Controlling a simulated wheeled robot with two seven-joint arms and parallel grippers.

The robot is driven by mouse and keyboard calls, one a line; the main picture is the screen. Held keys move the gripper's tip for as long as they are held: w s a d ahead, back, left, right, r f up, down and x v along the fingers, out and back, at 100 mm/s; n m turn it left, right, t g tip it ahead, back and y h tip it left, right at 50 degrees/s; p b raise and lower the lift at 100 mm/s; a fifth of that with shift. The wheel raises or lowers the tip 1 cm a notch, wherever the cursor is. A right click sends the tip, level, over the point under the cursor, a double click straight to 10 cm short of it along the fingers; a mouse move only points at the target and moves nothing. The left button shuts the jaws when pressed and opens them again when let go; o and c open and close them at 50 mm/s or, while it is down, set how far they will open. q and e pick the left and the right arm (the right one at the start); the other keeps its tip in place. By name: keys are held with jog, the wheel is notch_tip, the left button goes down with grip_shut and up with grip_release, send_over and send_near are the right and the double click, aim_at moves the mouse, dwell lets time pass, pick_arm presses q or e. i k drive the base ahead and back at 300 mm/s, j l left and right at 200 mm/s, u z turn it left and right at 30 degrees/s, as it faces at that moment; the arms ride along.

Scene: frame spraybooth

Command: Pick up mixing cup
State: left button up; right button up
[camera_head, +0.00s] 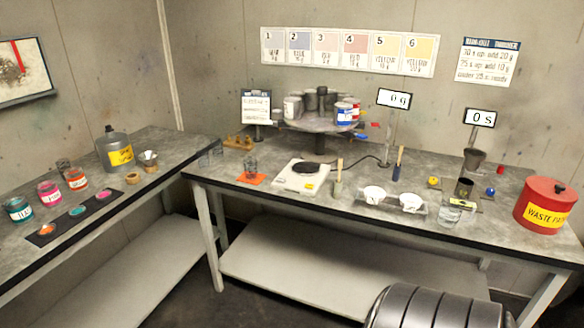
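A clear, empty-looking cup (251,169) stands upright on an orange mat (251,180) on the right-hand bench, left of the white scale (300,182). It is the likeliest mixing cup, but no label shows. Similar clear cups (217,155) stand at the bench's left corner, beside a small wooden rack. Another clear cup (450,213) stands near the front edge at the right. Neither of my grippers is in view, and nothing is holding the cup on the mat.
A turntable (322,123) with cans stands behind the scale. A tray of white cups (410,203) and a red waste can (545,205) stand to the right. The left bench (95,225) holds paint jars. A ribbed grey drum-like shape (430,308) fills the bottom right.

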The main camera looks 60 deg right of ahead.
aim_at(251, 168)
jog(key=z, duration=1.55)
jog(key=i, duration=0.05)
